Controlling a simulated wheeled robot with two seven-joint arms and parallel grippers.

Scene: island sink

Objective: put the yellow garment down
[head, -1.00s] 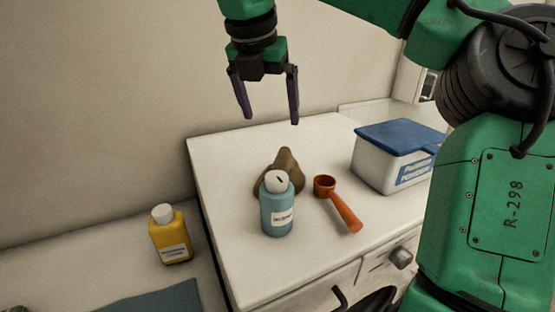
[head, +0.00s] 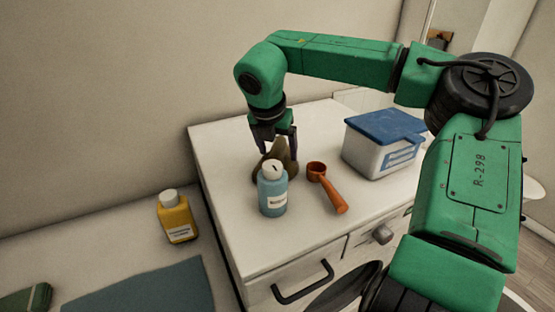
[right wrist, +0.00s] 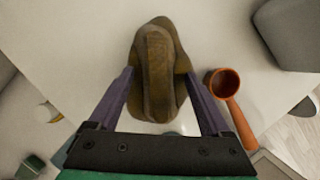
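The garment (head: 288,168) is a crumpled brownish-yellow heap on the white washer top, partly hidden behind a blue bottle in the head view. In the right wrist view the garment (right wrist: 156,72) lies between my fingers. My right gripper (head: 279,151) points down over it. Its two dark fingers are apart, one on each side of the garment, and do not look closed on it. Whether a finger touches the cloth I cannot tell. My left gripper is not in view.
The blue white-capped bottle (head: 272,190) stands in front of the garment. An orange scoop (head: 328,188) lies to its right, and a blue-lidded powder box (head: 384,145) stands further right. A yellow bottle (head: 176,217) and a dark teal cloth (head: 145,290) are on the lower counter at left.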

